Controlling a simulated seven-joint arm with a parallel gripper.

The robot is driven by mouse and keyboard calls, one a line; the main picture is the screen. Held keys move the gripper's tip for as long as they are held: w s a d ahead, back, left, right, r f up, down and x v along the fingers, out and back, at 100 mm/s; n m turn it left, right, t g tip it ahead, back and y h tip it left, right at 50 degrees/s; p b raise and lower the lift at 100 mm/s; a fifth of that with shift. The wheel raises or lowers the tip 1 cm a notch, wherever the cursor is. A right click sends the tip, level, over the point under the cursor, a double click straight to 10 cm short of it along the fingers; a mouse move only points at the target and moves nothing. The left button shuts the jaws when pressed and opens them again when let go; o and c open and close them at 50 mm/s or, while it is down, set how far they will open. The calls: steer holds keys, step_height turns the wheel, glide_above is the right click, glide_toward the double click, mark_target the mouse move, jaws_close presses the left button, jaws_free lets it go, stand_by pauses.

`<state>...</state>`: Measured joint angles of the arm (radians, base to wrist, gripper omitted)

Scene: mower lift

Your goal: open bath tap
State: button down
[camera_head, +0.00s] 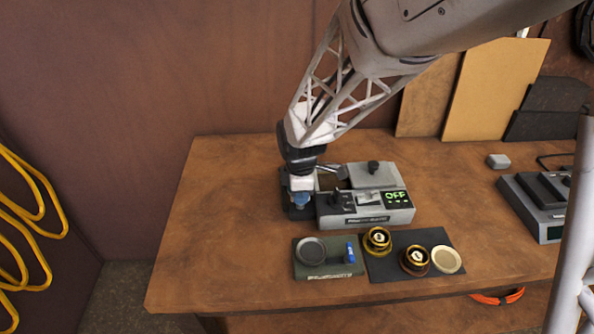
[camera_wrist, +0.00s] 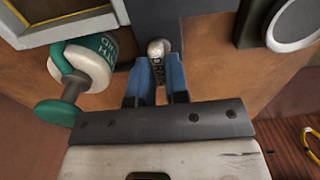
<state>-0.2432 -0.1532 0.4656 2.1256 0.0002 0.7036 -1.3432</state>
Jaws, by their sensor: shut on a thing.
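A grey bench unit (camera_head: 385,217) with a green OFF display stands at the middle of the table. My gripper (camera_head: 300,201) points down at its left end, beside it. In the wrist view, my blue fingers (camera_wrist: 160,72) are shut on a small pale handle (camera_wrist: 158,47) with a rounded end and dark lettering, probably the tap. The lower part of the handle is between the fingers. In the head view my gripper hides this handle. A white and green lettered fitting (camera_wrist: 97,60) lies to the left of the fingers in the wrist view, apart from them.
In front of the unit lie a green-grey tray (camera_head: 328,268) with a round dish and a blue item, and a dark mat (camera_head: 385,268) with two amber-rimmed round pots (camera_head: 377,240) and a pale dish (camera_head: 446,260). A scale-like device (camera_head: 540,205) stands right. The table's left side is clear.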

steer(key=c, duration=1.1)
jaws_free()
steer(key=shift+r, duration=0.1)
steer(key=shift+r, duration=3.75)
steer(key=shift+r, duration=0.1)
